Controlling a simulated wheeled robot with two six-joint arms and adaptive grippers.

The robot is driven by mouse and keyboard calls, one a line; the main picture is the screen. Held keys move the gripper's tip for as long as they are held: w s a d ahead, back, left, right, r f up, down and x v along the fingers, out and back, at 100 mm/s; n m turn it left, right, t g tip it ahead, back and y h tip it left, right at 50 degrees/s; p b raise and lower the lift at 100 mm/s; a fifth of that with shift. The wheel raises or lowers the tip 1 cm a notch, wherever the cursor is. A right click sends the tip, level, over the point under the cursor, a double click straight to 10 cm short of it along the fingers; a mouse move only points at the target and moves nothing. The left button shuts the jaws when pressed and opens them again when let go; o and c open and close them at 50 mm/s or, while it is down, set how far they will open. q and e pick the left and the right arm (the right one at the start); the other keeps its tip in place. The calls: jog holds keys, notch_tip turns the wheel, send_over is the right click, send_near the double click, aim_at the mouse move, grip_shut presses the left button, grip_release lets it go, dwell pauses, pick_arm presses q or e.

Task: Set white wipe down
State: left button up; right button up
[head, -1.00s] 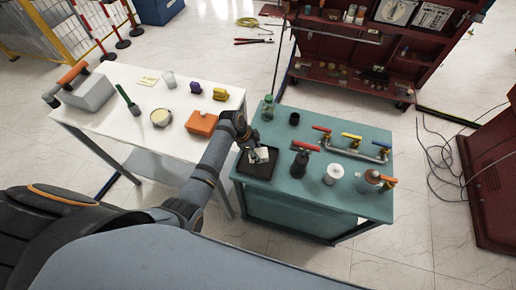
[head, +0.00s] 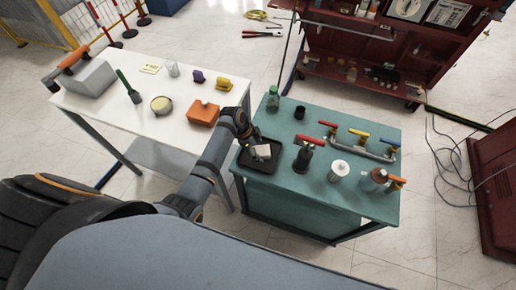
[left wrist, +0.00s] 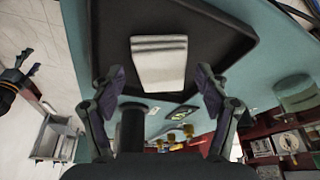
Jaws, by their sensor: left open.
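The white wipe (head: 263,151) lies folded on the black tray (head: 247,162) at the left end of the teal table. In the left wrist view the wipe (left wrist: 158,62) sits on the tray's dark floor (left wrist: 112,40), beyond my fingertips. My left gripper (head: 254,137) is at the tray's far edge, over the tray. My right gripper is not in view.
The teal table (head: 290,185) also holds a red-handled dark valve (head: 303,157), a white roll (head: 338,171), a brown bottle (head: 373,181), a green bottle (head: 272,98) and a pipe with coloured handles (head: 356,145). The white table (head: 130,120) at left holds an orange box (head: 202,112).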

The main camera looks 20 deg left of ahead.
pick_arm(q)
jog(key=shift+r, duration=0.1)
jog(key=b+v, duration=0.1)
jog(key=v, duration=1.1)
jog(key=shift+b, duration=0.35)
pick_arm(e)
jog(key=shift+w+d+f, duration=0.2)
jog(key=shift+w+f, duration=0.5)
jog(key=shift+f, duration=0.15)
